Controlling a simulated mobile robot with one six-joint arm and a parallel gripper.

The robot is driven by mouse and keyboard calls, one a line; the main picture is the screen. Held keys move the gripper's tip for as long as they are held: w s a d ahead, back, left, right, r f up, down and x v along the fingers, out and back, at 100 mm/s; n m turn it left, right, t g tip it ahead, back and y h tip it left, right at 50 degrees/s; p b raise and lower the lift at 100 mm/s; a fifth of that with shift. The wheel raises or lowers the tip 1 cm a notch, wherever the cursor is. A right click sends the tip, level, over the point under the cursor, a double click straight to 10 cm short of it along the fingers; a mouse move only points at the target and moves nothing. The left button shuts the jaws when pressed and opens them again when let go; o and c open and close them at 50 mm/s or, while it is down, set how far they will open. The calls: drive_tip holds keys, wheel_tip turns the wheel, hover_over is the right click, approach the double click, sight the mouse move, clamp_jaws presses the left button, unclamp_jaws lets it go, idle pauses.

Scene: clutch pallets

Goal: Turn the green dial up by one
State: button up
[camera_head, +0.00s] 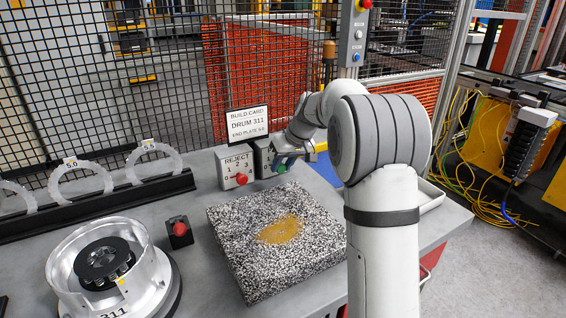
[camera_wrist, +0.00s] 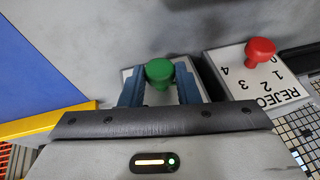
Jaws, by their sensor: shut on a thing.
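The green dial (camera_wrist: 160,71) sits on a pale box between the two blue fingers of my gripper (camera_wrist: 160,85) in the wrist view. The gripper is shut on the dial, one finger on each side. In the head view the green dial (camera_head: 281,168) shows small at the box's front, with my gripper (camera_head: 287,160) at it. My arm and gripper cover much of this box, and its label and numbers cannot be read.
Left of it stands the REJECT box (camera_head: 230,160) with a red dial (camera_head: 241,179) and numbers 0 to 4. A build card (camera_head: 247,124) reads DRUM 311, END PLATE 5.0. A speckled block (camera_head: 240,225), a red button (camera_head: 179,230) and a metal drum (camera_head: 75,250) stand on the table.

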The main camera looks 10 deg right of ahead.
drive_tip(key=y, duration=0.1)
drive_tip(key=d+m+y, duration=0.1)
drive_tip(key=y, duration=0.1)
drive_tip(key=shift+w+f+g+y, duration=0.1)
drive_tip(key=shift+f+g+y, duration=0.1)
drive_tip(key=shift+g+y, duration=0.15)
drive_tip(key=shift+f+g+y, duration=0.1)
drive_tip(key=shift+g+y, duration=0.25)
drive_tip(key=shift+y, duration=0.8)
drive_tip(key=shift+m, duration=0.3)
drive_tip(key=o, duration=0.9)
drive_tip(key=shift+o, duration=0.2)
drive_tip(key=shift+d, duration=0.1)
drive_tip(key=v, duration=0.7)
drive_tip(key=shift+d+r, duration=0.25)
drive_tip(key=shift+d, duration=0.05)
